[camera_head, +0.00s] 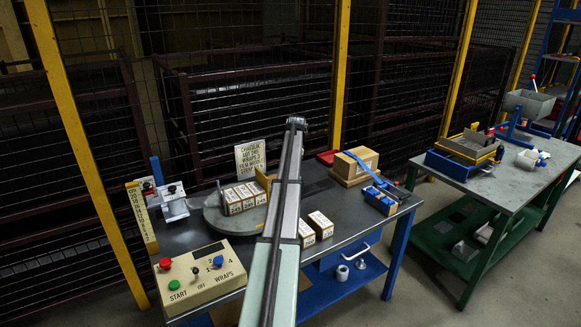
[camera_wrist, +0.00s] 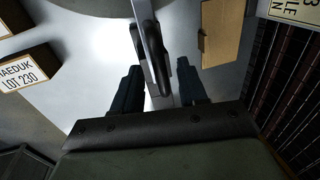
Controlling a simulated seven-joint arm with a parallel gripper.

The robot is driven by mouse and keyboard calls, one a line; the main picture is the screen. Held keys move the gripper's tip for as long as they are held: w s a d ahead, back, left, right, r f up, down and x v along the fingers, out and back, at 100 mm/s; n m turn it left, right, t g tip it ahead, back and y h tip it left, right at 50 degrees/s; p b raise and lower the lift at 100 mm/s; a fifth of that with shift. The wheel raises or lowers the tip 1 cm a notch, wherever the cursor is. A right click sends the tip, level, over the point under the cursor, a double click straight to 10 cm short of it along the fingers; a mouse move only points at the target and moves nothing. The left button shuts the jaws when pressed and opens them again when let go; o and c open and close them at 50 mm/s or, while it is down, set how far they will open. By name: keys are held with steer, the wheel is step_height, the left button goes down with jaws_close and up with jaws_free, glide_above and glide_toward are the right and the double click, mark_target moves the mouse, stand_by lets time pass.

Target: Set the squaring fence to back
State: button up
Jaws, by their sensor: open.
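In the wrist view my gripper (camera_wrist: 158,72) is open, with its two dark fingers apart. A metal bar with a dark rounded grip (camera_wrist: 160,65) lies between and above the fingers in the picture. It looks like the squaring fence's arm and handle, and runs toward the grey round plate (camera_wrist: 85,14). I cannot tell whether a finger touches it. In the head view the round plate (camera_head: 214,222) carries several small labelled boxes (camera_head: 241,198). My arm hides the gripper and the handle there, so the fence's set position is unclear.
A control box (camera_head: 200,278) stands at the table's front left. Two labelled cartons (camera_head: 313,229) stand right of my arm. A sign (camera_head: 250,157) stands behind the plate. A larger carton (camera_head: 354,165) and a blue tool (camera_head: 380,198) lie further right.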

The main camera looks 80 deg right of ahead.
steer(key=shift+c, duration=0.2)
jaws_close()
stand_by(0.3)
